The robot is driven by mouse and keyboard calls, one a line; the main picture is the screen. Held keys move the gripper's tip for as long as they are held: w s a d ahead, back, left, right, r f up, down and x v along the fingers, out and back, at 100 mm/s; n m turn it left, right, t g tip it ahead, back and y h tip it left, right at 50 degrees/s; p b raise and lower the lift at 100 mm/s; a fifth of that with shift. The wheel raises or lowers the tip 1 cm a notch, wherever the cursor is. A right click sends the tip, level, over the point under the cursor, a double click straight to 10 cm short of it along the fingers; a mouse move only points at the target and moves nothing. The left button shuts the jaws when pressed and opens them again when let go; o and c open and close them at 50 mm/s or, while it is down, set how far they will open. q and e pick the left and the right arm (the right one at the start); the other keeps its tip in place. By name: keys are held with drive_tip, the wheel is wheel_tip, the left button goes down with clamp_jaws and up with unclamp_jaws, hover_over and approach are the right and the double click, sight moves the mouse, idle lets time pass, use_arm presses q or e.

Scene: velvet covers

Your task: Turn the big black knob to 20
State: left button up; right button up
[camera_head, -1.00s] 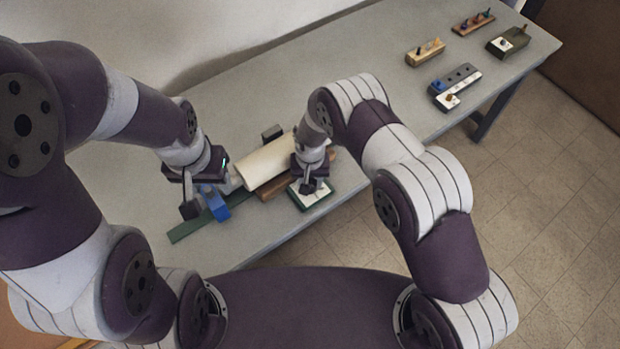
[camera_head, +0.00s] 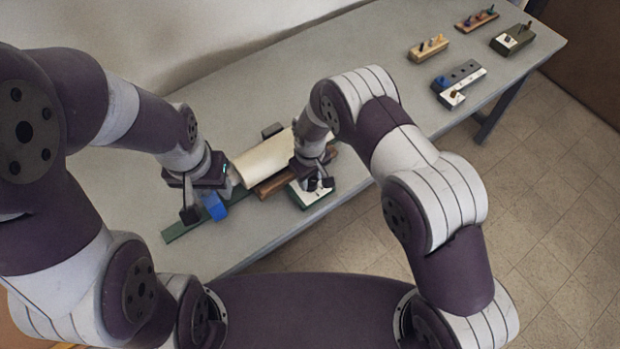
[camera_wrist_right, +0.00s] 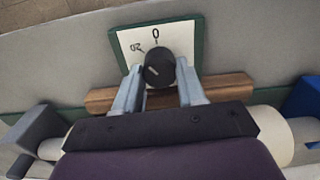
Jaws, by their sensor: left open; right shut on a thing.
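The big black knob (camera_wrist_right: 158,68) sits on a white dial plate (camera_wrist_right: 184,40) with a green border. The plate carries a "0" at its far middle and a "20" to the left of that. A short light line shows on the knob's top, left of its centre. My right gripper (camera_wrist_right: 158,72) is shut on the knob, one finger on each side. In the head view it stands over the dial plate (camera_head: 313,197), and the knob is hard to make out there. My left gripper (camera_head: 203,202) is open beside a blue block (camera_head: 214,206).
A cream cylinder (camera_head: 264,164) and a brown wooden strip (camera_head: 272,187) lie between my grippers. A green strip (camera_head: 181,232) runs under the left one. Several small peg blocks (camera_head: 428,48) stand at the table's far right.

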sight(310, 180)
drive_tip(key=shift+n+b, duration=0.4)
drive_tip(key=shift+n, duration=0.8)
drive_tip(key=o, duration=1)
drive_tip(key=shift+r, duration=0.1)
drive_tip(key=shift+o, duration=0.3)
wheel_tip(310, 180, up, 13)
drive_tip(key=b, duration=0.2)
